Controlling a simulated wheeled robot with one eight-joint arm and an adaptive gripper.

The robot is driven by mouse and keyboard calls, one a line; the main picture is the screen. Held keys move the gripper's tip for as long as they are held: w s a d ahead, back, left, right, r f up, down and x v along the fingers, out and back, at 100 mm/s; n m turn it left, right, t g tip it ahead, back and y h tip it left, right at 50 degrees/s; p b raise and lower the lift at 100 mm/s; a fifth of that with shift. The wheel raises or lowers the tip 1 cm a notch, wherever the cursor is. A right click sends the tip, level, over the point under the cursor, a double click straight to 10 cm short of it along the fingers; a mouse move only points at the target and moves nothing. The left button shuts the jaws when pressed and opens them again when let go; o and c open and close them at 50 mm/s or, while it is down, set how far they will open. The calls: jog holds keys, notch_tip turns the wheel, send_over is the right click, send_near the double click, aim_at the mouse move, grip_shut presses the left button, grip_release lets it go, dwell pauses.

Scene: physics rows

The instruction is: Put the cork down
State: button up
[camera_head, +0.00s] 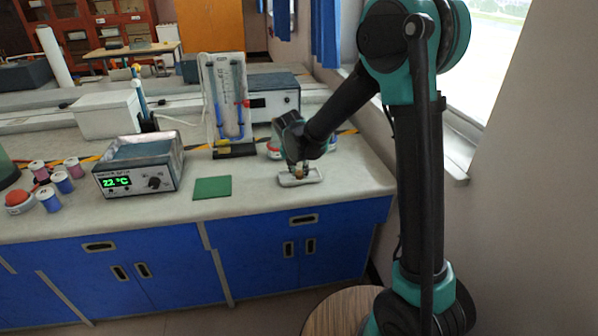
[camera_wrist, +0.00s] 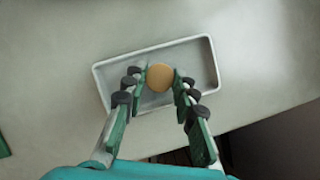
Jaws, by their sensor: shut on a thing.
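The cork (camera_wrist: 160,77) is a round tan piece held between the two fingers of my gripper (camera_wrist: 158,84). In the wrist view it shows over a shallow white tray (camera_wrist: 205,62). In the head view my gripper (camera_head: 300,169) points down at the tray (camera_head: 314,176), near the right end of the bench, and the cork is a small tan spot between the fingers. I cannot tell whether the cork touches the tray floor. The tray holds nothing else that I can see.
A green mat (camera_head: 212,187) lies left of the tray, with bare bench between. Further left stand a heated bath reading 22 °C (camera_head: 139,166) and several spools (camera_head: 62,182). A tube stand (camera_head: 228,105) is behind. The bench's front edge is close to the tray.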

jog(key=shift+f, duration=0.1)
jog(key=o, duration=0.7)
jog(key=shift+o, duration=0.2)
jog(key=d+v, duration=0.1)
jog(key=v, duration=1.1)
jog(key=s+d+f+m, duration=0.2)
jog(key=s+d+m, duration=0.2)
jog(key=d+m, duration=0.4)
jog(key=s+d+f+m, duration=0.3)
jog(key=s+d+m, duration=0.1)
jog(key=d+m, duration=0.4)
jog(key=s+d+f+m, duration=0.3)
jog(key=s+d+m, duration=0.2)
jog(key=s+m, duration=0.2)
jog(key=s+d+f+m+y, duration=0.1)
jog(key=s+d+f+m, duration=0.3)
jog(key=s+m, duration=0.3)
jog(key=d+m, duration=0.1)
jog(key=m, duration=0.2)
jog(key=shift+m+g, duration=0.3)
jog(key=shift+m, duration=0.1)
